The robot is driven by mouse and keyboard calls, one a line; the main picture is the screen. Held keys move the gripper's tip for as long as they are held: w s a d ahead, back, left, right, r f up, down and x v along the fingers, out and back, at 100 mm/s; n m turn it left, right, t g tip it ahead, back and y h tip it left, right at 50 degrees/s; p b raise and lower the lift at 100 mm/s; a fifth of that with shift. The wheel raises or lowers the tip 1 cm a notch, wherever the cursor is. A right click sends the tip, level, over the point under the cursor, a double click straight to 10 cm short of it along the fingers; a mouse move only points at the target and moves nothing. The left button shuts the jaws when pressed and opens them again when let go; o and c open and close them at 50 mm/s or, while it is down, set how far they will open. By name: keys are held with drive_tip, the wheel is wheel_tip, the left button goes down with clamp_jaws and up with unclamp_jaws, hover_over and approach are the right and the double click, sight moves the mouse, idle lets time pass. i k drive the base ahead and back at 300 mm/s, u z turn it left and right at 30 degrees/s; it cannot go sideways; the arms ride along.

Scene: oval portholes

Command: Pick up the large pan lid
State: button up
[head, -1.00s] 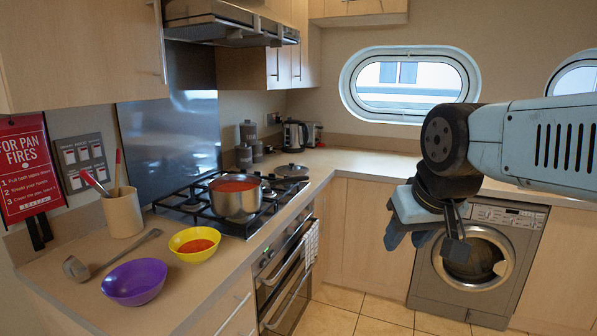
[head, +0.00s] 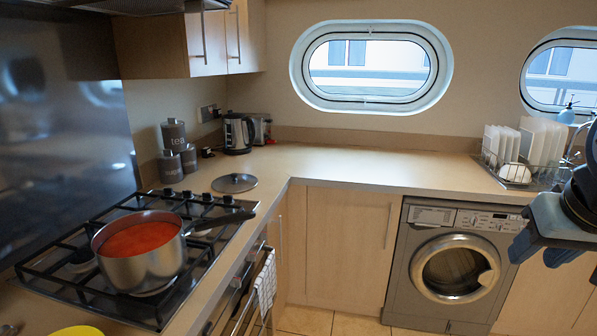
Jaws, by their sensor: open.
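The large pan lid (head: 234,183) is a dark round disc with a small knob on top. It lies flat on the counter, just behind the hob and to the right of the canisters. My gripper (head: 552,254) shows only in part at the right edge of the head view. It is open, holds nothing that I can see, and is well apart from the lid, in front of the washing machine.
Canisters (head: 172,160) and a kettle (head: 237,134) stand behind. A dish rack (head: 520,172) is at the right. The corner counter (head: 345,166) between is clear.

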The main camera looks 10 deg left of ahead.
sight(234, 182)
drive_tip(key=z, duration=0.15)
drive_tip(key=i, duration=1.05)
drive_tip(key=u, duration=0.6)
drive_tip(key=i, duration=0.75)
drive_tip(key=u, duration=0.75)
drive_tip(key=k, duration=0.75)
drive_tip(key=u, duration=0.2)
drive_tip(key=i, duration=0.85)
drive_tip(key=z, duration=0.1)
